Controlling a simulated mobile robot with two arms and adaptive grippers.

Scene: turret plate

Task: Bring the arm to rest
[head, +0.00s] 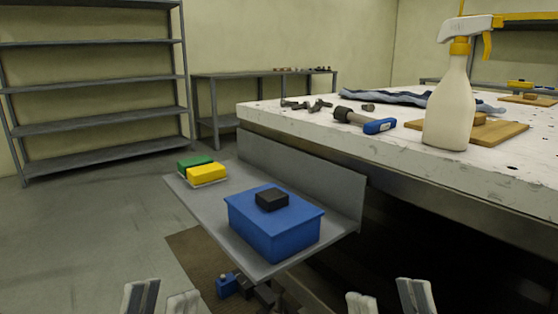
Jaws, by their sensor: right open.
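My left gripper (163,299) shows at the bottom edge, left of the middle. Its two pale fingertips stand apart with nothing seen between them. My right gripper (388,300) shows at the bottom edge, right of the middle. It is open, with an empty gap between its fingertips. Both grippers are low in the view, in front of the grey plate (235,231) and apart from it. Only the finger ends show; the rest of both arms is out of view.
The plate carries a blue box (272,228) with a black block (271,200) on top, and green (194,162) and yellow (208,173) blocks. A white workbench (400,150) at right holds a spray bottle (450,110) and a blue-ended tool (379,126). Open floor lies left.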

